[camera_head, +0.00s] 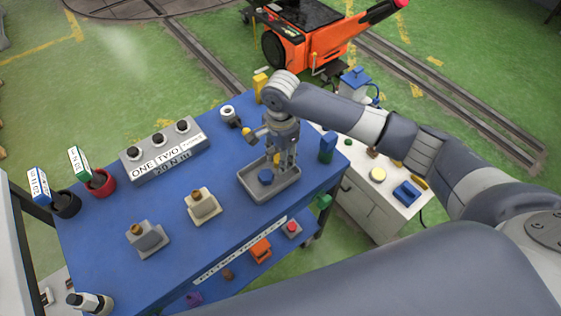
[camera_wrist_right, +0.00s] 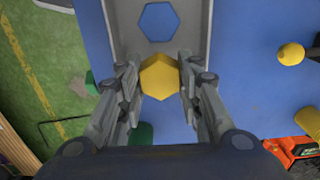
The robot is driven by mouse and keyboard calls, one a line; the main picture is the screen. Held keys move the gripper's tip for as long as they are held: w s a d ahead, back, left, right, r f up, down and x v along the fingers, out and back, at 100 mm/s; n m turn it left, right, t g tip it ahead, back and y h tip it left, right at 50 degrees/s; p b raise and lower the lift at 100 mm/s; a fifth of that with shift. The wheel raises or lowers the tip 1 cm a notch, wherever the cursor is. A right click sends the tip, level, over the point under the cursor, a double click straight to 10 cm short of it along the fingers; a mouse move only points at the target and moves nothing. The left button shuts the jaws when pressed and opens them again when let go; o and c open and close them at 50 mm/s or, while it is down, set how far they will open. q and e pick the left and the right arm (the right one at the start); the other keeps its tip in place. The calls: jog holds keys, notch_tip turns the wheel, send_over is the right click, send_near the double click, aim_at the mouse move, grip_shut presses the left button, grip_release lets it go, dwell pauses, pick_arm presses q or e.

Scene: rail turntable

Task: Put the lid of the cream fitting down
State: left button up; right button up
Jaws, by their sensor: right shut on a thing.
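My right gripper (camera_head: 283,158) is shut on a yellow hexagonal piece (camera_wrist_right: 160,77) that looks like a lid. The fingers (camera_wrist_right: 160,85) press it from both sides in the wrist view. In the head view the yellow piece (camera_head: 277,158) is held at the grey tray (camera_head: 250,191); its exact height is hard to judge. A blue hexagonal piece (camera_head: 265,176) lies in this tray and also shows in the wrist view (camera_wrist_right: 158,22). The cream fitting (camera_head: 205,208) stands on the blue table left of the tray, with a brownish top. My left gripper is not in view.
A grey fitting (camera_head: 150,240) with a brass top stands left of the cream one. A labelled button box (camera_head: 165,157), red cup (camera_head: 101,186) and black cup (camera_head: 66,206) stand farther back. A yellow-tipped item (camera_head: 248,134) and green block (camera_head: 327,146) flank the gripper.

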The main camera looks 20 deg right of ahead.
jog(key=shift+w+f+p, duration=0.1)
jog(key=shift+f+p, duration=0.35)
jog(key=shift+f, duration=1.35)
jog(key=o, duration=1.2)
jog(key=shift+f, duration=0.1)
notch_tip(320, 180, up, 12)
jog(key=shift+r+b, duration=0.15)
jog(key=shift+b, duration=0.5)
